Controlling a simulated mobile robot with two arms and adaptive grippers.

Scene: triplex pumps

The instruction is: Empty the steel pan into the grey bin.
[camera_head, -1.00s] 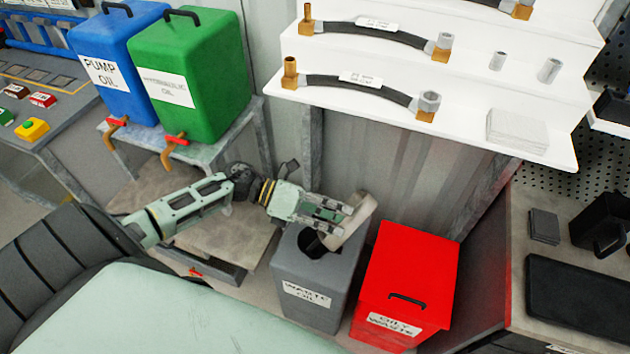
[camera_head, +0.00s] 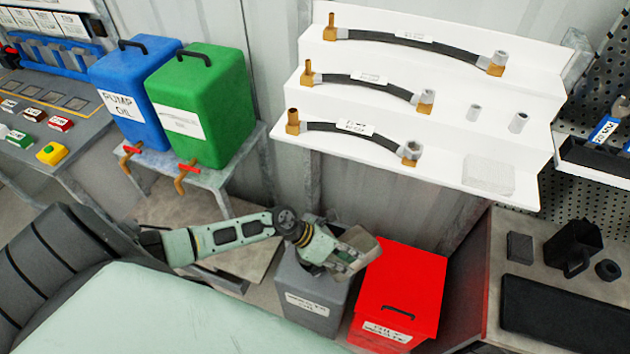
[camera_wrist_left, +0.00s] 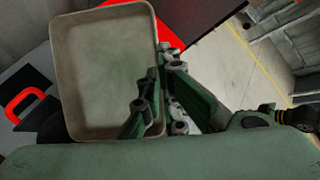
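The steel pan (camera_head: 364,244), a shallow beige-grey tray, is tilted above the right side of the grey bin in the head view. In the left wrist view, the pan (camera_wrist_left: 105,65) shows its inside, which looks bare. My left gripper (camera_head: 350,264) is shut on the pan's rim; its fingers (camera_wrist_left: 158,100) meet at the pan's edge in the wrist view. The grey bin (camera_head: 310,315), labelled waste oil, stands upright below; my gripper and the pan hide most of its top opening. My right gripper is not in view.
A red lidded bin (camera_head: 405,290) stands close to the right of the grey bin. Blue (camera_head: 130,85) and green (camera_head: 207,110) oil containers stand on a stand at left. A white stepped shelf (camera_head: 400,160) with hoses rises behind. A workbench (camera_head: 490,255) is at right.

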